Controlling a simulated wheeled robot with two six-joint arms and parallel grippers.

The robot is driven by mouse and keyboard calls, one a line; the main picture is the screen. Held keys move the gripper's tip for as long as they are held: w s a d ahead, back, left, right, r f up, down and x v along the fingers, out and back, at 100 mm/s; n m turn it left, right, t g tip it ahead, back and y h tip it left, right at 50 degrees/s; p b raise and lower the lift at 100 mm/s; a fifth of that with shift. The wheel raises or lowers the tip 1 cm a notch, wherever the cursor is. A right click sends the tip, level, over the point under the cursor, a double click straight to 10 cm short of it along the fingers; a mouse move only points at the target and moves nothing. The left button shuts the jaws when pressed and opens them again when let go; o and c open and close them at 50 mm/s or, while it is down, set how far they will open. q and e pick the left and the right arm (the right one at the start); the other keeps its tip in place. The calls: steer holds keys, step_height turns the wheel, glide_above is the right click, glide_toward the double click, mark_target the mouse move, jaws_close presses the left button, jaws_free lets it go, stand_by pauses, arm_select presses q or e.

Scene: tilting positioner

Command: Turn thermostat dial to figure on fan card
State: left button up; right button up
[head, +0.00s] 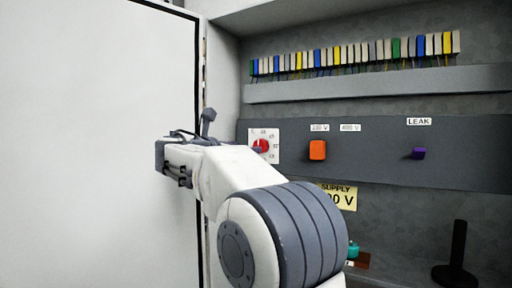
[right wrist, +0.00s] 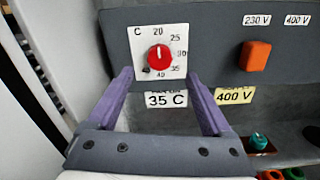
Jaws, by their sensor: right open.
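The thermostat dial (right wrist: 159,57) is a red round knob on a white square plate with figures from 20 to 40 and a C. A pale mark at the knob's top seems to point toward 20. My left gripper is in neither view.
An orange switch (head: 317,150) sits right of the dial under 230 V and 400 V labels. A yellow 400 V supply card (head: 341,197) is below it. A purple switch (head: 419,153) is under LEAK. A white cabinet door (head: 90,140) stands open at left.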

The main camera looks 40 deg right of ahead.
mark_target(261, 142)
steer(key=p+x, duration=0.2)
steer(key=x, duration=0.6)
steer(key=shift+d, duration=0.25)
steer(key=shift+w, duration=0.15)
jaws_close()
